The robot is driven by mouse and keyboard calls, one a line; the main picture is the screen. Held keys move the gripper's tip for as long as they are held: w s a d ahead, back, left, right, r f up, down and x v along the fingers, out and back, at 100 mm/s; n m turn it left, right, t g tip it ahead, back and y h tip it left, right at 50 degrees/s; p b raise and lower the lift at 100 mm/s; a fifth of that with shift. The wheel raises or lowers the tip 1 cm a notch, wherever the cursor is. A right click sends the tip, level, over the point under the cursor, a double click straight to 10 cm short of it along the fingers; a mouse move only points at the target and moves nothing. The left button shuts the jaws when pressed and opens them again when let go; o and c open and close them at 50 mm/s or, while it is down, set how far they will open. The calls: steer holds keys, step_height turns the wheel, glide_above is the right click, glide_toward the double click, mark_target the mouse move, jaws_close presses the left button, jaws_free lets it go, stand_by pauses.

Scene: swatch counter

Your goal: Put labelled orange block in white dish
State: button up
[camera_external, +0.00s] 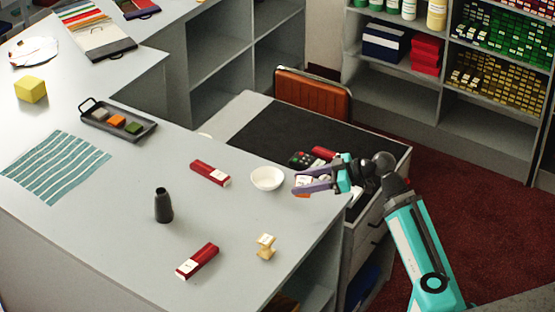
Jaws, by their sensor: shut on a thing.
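The white dish (267,184) stands empty near the right edge of the grey counter. My gripper (305,184), with purple fingers, is just right of the dish and apart from it, by the counter's edge. It is shut on an orange block (302,194), mostly hidden by the fingers; only a small orange part shows below them. A white patch shows between the fingers, but I cannot tell whether it is the block's label. Another orange block (116,121) lies in the dark tray at the left.
The dark tray (148,133) also holds a grey and a green block. Two red boxes (211,174) (199,260), a black vase (163,206) and a tan spool-like piece (265,246) stand on the counter. A yellow cube (31,89) is far left. Counter around the dish is clear.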

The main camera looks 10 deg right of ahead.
steer(key=p, duration=0.1)
steer(key=w+a+p, duration=0.1)
steer(key=p, duration=0.1)
steer(key=shift+w+r, duration=0.15)
steer(key=shift+w, duration=0.1)
steer(key=w+p, duration=0.1)
steer(key=p, duration=0.1)
steer(key=w+a+p, duration=0.2)
steer(key=p, duration=0.1)
steer(key=shift+w+f+p, duration=0.2)
steer(key=shift+w+p, duration=0.05)
steer(key=shift+p, duration=0.05)
steer(key=w+p, duration=0.1)
steer(key=p, duration=0.3)
steer(key=a+p, duration=0.1)
steer(key=p, duration=0.4)
steer(key=shift+w+f, duration=0.1)
steer(key=shift+w, duration=0.3)
steer(key=w+a+p, duration=0.1)
steer(key=w, duration=0.1)
steer(key=w+a+p, duration=0.1)
steer(key=w+p, duration=0.1)
steer(key=w+a+f+p, duration=0.1)
steer(key=w+p, duration=0.1)
steer(key=w, duration=0.1)
steer(key=shift+a, duration=0.4)
steer(key=shift+f, duration=0.1)
